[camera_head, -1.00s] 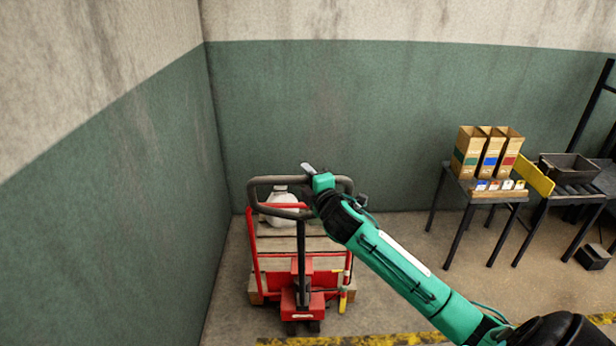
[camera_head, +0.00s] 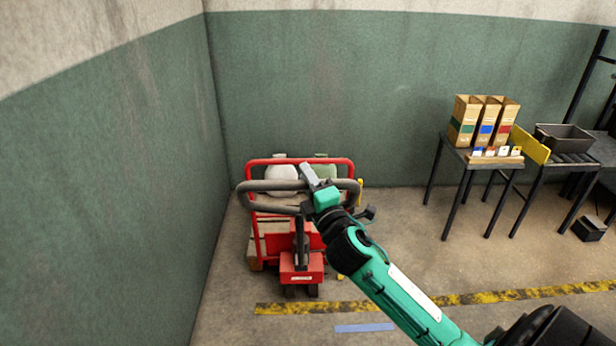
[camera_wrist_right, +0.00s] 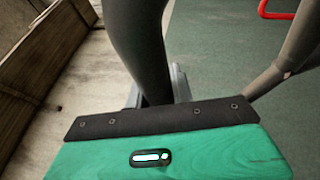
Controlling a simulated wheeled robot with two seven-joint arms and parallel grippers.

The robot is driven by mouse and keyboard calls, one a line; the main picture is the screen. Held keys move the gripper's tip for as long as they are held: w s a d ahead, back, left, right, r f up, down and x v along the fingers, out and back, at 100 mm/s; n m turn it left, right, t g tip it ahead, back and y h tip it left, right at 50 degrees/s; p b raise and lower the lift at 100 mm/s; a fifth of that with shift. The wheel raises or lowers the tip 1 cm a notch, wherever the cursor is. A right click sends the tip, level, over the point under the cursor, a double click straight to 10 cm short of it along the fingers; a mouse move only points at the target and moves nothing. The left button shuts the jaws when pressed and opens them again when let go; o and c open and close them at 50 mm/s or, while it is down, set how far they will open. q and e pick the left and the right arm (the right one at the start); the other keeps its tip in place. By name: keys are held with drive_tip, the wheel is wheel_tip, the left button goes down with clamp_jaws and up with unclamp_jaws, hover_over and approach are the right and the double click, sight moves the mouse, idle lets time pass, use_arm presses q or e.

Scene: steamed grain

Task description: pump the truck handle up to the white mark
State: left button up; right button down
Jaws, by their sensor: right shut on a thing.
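The truck handle is a dark grey loop (camera_head: 262,186) on a stem above the red pump body (camera_head: 301,268). It leans towards me, in front of the truck's red frame (camera_head: 262,162). My right gripper (camera_head: 311,178) is shut on the loop's upper bar, right of its middle. In the right wrist view, the dark handle bar (camera_wrist_right: 140,40) passes between the grey fingers (camera_wrist_right: 157,90). I cannot make out a white mark for the handle. My left gripper is not in view.
A white sack (camera_head: 281,178) and a pale green one (camera_head: 325,170) sit behind the handle. Green walls stand left and behind. A table (camera_head: 462,157) with cartons (camera_head: 483,120) is at the right. Yellow tape (camera_head: 480,297) and a blue strip (camera_head: 364,328) mark open floor.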

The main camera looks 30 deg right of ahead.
drive_tip(key=shift+s+a+f, duration=0.35)
drive_tip(key=shift+s+f, duration=0.1)
drive_tip(key=shift+s, duration=0.1)
